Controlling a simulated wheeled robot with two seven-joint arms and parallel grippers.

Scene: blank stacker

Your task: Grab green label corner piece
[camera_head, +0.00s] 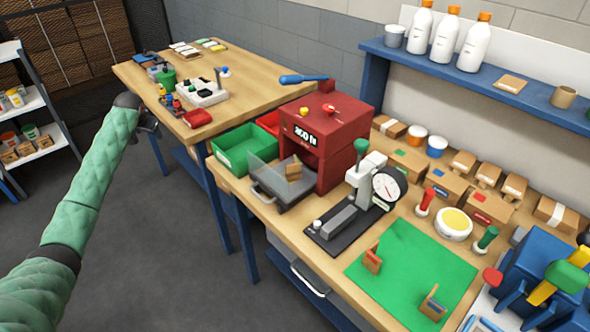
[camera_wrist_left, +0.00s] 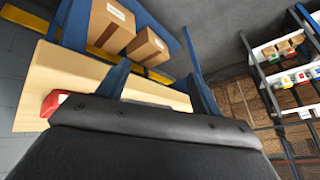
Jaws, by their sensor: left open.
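Two small brown corner-shaped pieces stand apart on the green mat (camera_head: 405,262) at the front right in the head view. The farther piece (camera_head: 372,260) seems to carry a red one; both labels are tiny. My left gripper (camera_head: 150,124) is open at the end of my green-sleeved arm, beside the left edge of the far table, well away from both pieces. In the left wrist view, a dark part of my gripper (camera_wrist_left: 155,125) fills the lower middle; neither piece shows there. My right gripper is not in view.
A red press (camera_head: 326,135), a gauge stand (camera_head: 365,190), a green bin (camera_head: 243,150) and a grey tray holding a brown piece (camera_head: 293,169) occupy the near bench. Boxes and a blue shelf (camera_head: 470,72) line the wall. Grey floor (camera_head: 170,250) is clear.

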